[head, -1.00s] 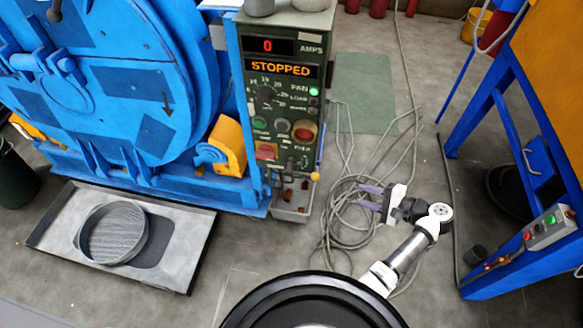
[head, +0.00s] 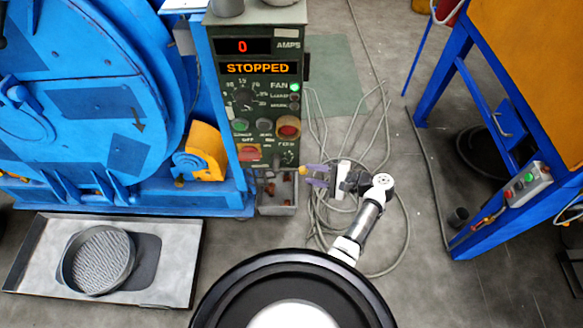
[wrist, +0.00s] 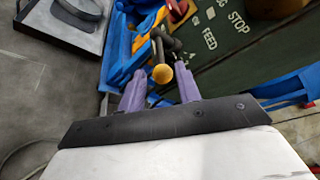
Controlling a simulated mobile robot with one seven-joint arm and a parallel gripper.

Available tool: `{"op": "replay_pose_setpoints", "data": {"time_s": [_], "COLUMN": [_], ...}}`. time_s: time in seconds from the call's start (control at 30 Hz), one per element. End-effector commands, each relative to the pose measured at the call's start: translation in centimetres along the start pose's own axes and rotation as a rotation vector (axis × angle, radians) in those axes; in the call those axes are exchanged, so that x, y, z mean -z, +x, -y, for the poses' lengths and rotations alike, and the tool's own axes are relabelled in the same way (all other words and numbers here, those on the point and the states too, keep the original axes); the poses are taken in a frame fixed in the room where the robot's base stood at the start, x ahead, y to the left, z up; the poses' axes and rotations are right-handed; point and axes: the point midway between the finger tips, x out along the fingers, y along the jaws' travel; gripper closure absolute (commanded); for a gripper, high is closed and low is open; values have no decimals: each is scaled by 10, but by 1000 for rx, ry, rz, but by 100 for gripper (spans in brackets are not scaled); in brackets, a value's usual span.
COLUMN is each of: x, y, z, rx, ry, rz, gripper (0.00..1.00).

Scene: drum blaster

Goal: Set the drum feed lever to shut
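In the wrist view the knob (wrist: 161,74) points toward the camera, near the word FEED. My gripper (head: 307,175) has two purple fingers, spread apart, just right of the panel's lower edge. In the wrist view the knob appears between the fingertips of my gripper (wrist: 162,78), with gaps on both sides; I cannot tell if it touches either. The panel display reads STOPPED.
The blue drum machine (head: 75,95) stands left of the panel, with a tray (head: 180,285) holding a round sieve (head: 98,260) before it. Grey hose loops (head: 400,235) lie on the floor under my arm. A blue frame (head: 455,140) stands at the right.

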Motion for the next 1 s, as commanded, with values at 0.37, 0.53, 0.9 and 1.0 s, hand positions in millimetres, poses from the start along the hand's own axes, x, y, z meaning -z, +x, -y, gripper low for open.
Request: {"op": "replay_pose_setpoints", "data": {"time_s": [0.37,0.53,0.9,1.0], "x": [-1,0,0,0], "y": [66,76,76,76], "z": [0,0,0,0], "rx": [-1,0,0,0], "ry": [1,0,0,0], "rz": [1,0,-1,-1], "gripper": [67,67,80,93]}}
